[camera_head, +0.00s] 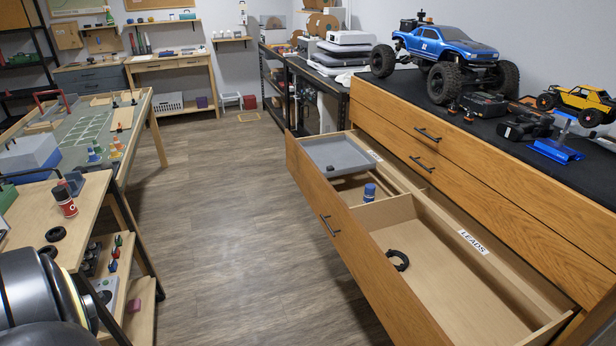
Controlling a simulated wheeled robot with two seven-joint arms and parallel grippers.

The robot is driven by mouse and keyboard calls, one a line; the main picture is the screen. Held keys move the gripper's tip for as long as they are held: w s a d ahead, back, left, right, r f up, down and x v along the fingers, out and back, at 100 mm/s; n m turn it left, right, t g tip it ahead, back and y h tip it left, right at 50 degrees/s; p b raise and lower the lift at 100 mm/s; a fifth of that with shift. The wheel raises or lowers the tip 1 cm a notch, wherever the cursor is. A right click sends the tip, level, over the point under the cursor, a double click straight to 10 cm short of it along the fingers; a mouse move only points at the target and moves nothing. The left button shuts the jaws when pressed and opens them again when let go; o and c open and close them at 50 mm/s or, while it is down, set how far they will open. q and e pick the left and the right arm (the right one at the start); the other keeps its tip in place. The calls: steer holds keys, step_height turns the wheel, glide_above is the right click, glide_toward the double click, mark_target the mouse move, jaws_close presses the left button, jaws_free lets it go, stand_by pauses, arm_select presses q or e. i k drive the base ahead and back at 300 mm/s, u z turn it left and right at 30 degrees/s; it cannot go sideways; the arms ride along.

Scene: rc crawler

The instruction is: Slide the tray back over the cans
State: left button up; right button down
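A grey shallow tray (338,153) sits in the far part of the open wooden drawer's (345,225) left compartment. A can with a blue top (369,193) stands in the same compartment, on the near side of the tray and uncovered by it. Whatever is under the tray is hidden. A red, white and dark can (64,200) stands on the wooden bench at the left. Neither of my grippers is in view; only a dark rounded part of my own arm shows at the lower left.
The drawer's right compartment, labelled LEADS, holds a black coil (397,261). The wooden cabinet (450,130) carries a blue crawler (445,55), a yellow vehicle (580,103) and black devices. Floor (225,230) between bench and drawer is clear.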

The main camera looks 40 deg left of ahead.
mark_target(336, 156)
steer(key=u, duration=1.45)
steer(key=i, duration=0.1)
steer(key=z, duration=0.1)
